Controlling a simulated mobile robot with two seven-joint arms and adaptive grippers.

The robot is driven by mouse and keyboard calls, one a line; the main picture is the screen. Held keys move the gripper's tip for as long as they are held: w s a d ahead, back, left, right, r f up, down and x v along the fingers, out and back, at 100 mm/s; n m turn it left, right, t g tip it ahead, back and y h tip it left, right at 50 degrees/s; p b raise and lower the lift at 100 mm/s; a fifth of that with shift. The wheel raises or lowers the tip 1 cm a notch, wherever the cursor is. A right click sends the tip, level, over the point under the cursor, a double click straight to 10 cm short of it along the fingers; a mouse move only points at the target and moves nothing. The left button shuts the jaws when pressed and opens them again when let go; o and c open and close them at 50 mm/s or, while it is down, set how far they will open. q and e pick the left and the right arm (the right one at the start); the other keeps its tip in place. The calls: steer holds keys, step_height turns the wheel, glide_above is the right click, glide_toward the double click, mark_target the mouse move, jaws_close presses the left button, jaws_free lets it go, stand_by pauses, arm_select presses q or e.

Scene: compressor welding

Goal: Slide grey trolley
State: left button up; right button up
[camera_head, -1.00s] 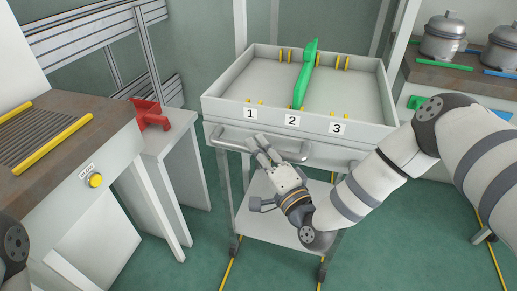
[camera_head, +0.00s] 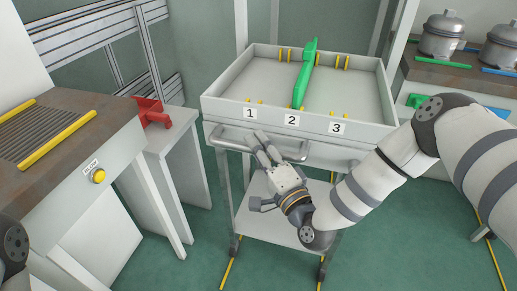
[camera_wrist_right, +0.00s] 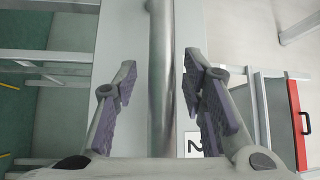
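The grey trolley (camera_head: 222,107) stands in the middle of the head view, with a tray top labelled 1, 2 and 3, a lower shelf and a front handle bar (camera_head: 232,146). My right gripper (camera_head: 262,141) is at this handle. In the right wrist view the handle bar (camera_wrist_right: 161,90) runs between the two spread fingers of my right gripper (camera_wrist_right: 160,90), with a visible gap on each side. The gripper is open around the bar. A green part (camera_head: 304,76) stands in the tray between yellow pegs. My left gripper is out of view.
A bench (camera_head: 118,145) with yellow rails and a yellow button (camera_head: 98,177) is at left. A red part (camera_head: 152,113) lies on a lower stand beside the trolley. Metal pots (camera_head: 442,40) stand on a right-hand bench. Green floor shows between the benches and trolley.

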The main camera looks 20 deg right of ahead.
steer(key=shift+s, duration=0.1)
steer(key=v, duration=1.1)
steer(key=shift+s, duration=0.4)
steer(key=shift+d, duration=0.1)
steer(key=s+a+f+n+g+y+p, duration=0.1)
steer(key=s+a+f+n+g, duration=0.25)
steer(key=s+f+g, duration=0.2)
steer(key=s+a+f+n+g+y+p, duration=0.1)
steer(key=s+a+f+n+g+p, duration=0.1)
steer(key=s+f+n+g, duration=0.35)
arm_select(q)
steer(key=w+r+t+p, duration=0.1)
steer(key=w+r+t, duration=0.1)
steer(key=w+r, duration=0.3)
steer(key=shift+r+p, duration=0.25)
steer(key=shift+p, duration=0.05)
arm_select(e)
steer(key=s+d+f+n+g+h, duration=0.1)
steer(key=s+d+g, duration=0.4)
steer(key=s, duration=0.8)
steer(key=s+d+f+n+g+h, duration=0.1)
steer(key=s+d+n+g+h, duration=0.2)
steer(key=s, duration=0.9)
steer(key=d+g+h, duration=0.2)
steer(key=shift+s+d+f+n+g, duration=0.2)
steer(key=shift+s+f+n+g, duration=0.1)
steer(key=shift+s+n, duration=0.1)
